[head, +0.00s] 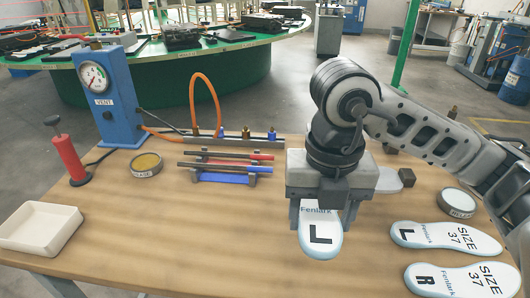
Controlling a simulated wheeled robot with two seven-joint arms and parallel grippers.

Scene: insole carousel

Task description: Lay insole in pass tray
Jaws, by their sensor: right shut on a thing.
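My right gripper (322,212) points down over the middle right of the wooden table and is shut on a white insole (320,238) marked "Fenlark" and "L". I cannot tell whether this insole touches the table. A white, empty, shallow tray (40,228) sits at the table's left edge, far left of my right gripper; no label shows on it. My left gripper is not in view.
Two more size 37 insoles, L (445,237) and R (465,279), lie at right, near a round tin (458,201). A rack with rods (225,165), another tin (146,164), a red pump (68,158) and a blue gauge post (105,100) stand left. The front middle is clear.

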